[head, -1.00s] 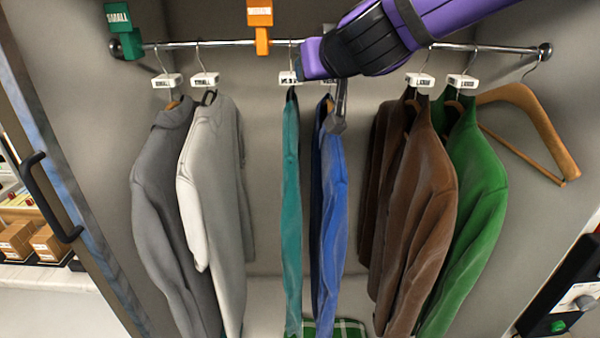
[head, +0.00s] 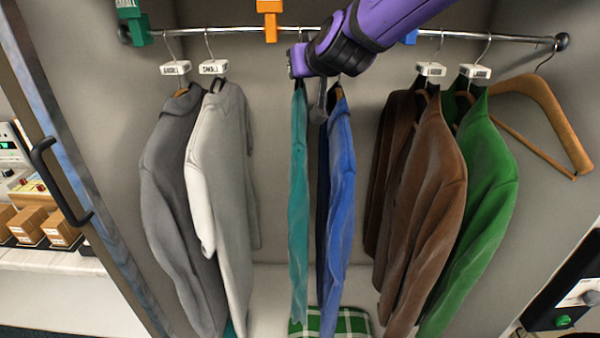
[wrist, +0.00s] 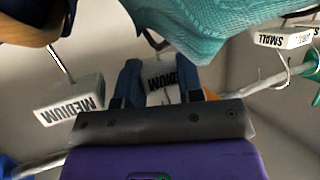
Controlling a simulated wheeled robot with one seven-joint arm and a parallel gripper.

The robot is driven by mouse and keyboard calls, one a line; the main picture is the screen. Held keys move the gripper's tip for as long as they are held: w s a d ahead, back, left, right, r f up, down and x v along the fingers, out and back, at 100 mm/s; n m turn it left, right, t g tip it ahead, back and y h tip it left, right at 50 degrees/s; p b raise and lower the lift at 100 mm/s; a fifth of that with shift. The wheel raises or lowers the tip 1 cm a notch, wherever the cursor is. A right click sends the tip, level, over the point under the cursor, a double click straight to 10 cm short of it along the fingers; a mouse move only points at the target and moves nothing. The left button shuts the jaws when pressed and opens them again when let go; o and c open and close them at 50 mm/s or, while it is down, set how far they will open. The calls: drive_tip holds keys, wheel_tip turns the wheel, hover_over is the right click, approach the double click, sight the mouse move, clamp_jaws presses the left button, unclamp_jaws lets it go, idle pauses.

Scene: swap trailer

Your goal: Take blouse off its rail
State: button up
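Several garments hang from the rail (head: 490,37); which one is the blouse is not labelled. A thin teal garment (head: 299,190) hangs near the middle, with a blue one (head: 340,190) just to its right. In the wrist view, my gripper's two fingers (wrist: 158,85) stand apart on either side of a white MEDIUM tag (wrist: 160,72). Teal cloth (wrist: 200,25) is just beyond them. A second MEDIUM tag (wrist: 72,100) hangs to the left, outside the fingers.
Grey garments (head: 225,170) hang at left, brown (head: 425,190) and green (head: 490,170) ones at right. An empty wooden hanger (head: 545,105) is at far right. Green (head: 133,25) and orange (head: 270,20) markers sit on the rail. A green plaid cloth (head: 345,322) lies below.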

drive_tip(key=shift+w+a+f, duration=0.1)
drive_tip(key=shift+w+f, duration=0.05)
drive_tip(key=shift+w, duration=0.15)
clamp_jaws()
drive_tip(key=shift+r, duration=0.2)
